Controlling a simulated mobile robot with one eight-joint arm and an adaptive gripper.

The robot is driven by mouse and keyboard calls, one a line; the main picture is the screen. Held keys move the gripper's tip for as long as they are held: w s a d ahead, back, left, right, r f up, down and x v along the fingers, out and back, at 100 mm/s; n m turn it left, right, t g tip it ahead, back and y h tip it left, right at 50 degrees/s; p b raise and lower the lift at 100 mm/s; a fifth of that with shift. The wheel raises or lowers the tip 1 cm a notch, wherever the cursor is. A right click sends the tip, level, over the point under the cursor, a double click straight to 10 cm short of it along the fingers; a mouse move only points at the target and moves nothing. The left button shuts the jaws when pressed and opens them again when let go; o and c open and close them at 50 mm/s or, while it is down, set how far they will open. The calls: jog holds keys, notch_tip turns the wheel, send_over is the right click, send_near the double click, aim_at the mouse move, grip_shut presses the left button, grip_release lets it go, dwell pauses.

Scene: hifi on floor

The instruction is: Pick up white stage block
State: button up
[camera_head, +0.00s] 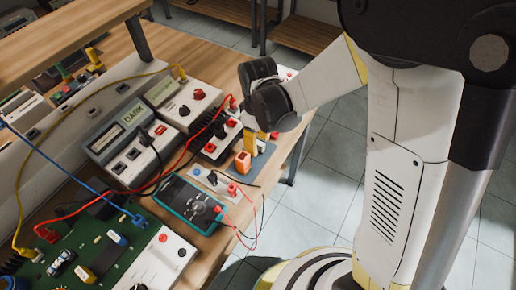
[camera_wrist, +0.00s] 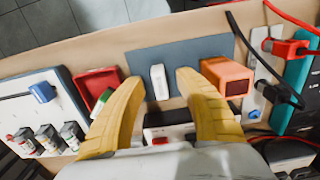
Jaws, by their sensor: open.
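The white stage block (camera_wrist: 158,76) is a small upright-looking pale block on a blue-grey mat (camera_wrist: 205,46) in the wrist view. My gripper (camera_wrist: 160,88) is open, with its two yellow fingers reaching to either side of the block. I see a gap on both sides and no clear contact. In the head view my gripper (camera_head: 258,142) points down over the mat (camera_head: 265,157) near the bench edge. I cannot make out the white block there; the fingers likely cover it.
An orange block (camera_wrist: 228,77) sits close beside the right finger. A red tray (camera_wrist: 97,84) with a green piece lies by the left finger. A teal multimeter (camera_head: 190,208), boxes and loose red and black leads crowd the bench. The tiled floor (camera_head: 335,160) is clear.

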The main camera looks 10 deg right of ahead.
aim_at(258, 142)
grip_shut()
jog(key=shift+r, duration=0.15)
jog(key=shift+r, duration=0.2)
notch_tip(258, 142, up, 4)
jog(key=p, duration=0.2)
jog(key=shift+f+p, duration=0.1)
jog(key=shift+p, duration=0.2)
jog(key=d+r+p, duration=0.2)
jog(key=d+r, duration=0.1)
jog(key=d, duration=0.2)
jog(key=s+d+r+p, duration=0.1)
jog(key=d+r, duration=0.2)
jog(key=d, duration=0.3)
jog(key=shift+s+d+r+p, duration=0.2)
jog(key=shift+d+r+p, duration=0.1)
jog(key=shift+p, duration=0.05)
jog(key=shift+r, duration=0.1)
